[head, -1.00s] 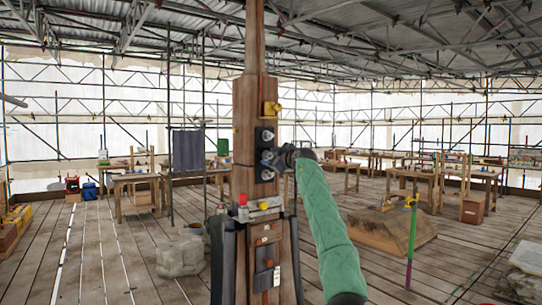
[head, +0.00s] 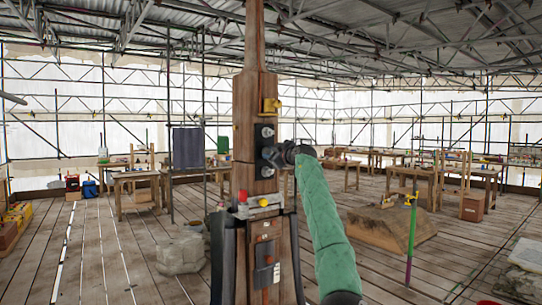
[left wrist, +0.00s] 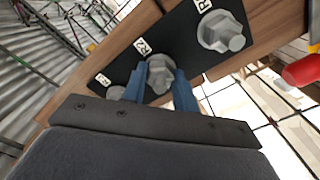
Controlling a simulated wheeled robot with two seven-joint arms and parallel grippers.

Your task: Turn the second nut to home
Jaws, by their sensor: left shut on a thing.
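A dark plate (left wrist: 120,68) on the wooden post carries a row of grey hex nuts with white labels. In the left wrist view, the middle nut (left wrist: 160,76), beside the label reading R2, sits between the blue fingers of my left gripper (left wrist: 162,88). The gripper is shut on this nut. A larger-looking nut (left wrist: 222,32) stands free at upper right, and a third (left wrist: 115,93) is partly hidden behind a finger. In the head view, my left gripper (head: 278,155) reaches the plate from the right and hides part of it. My right gripper is not in view.
The wooden post (head: 244,110) stands upright ahead. A yellow bracket (head: 271,105) is above the plate; a red knob (head: 243,195) and a yellow knob (head: 264,202) are below it. Workbenches (head: 135,180) stand well behind. The plank floor between is largely open.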

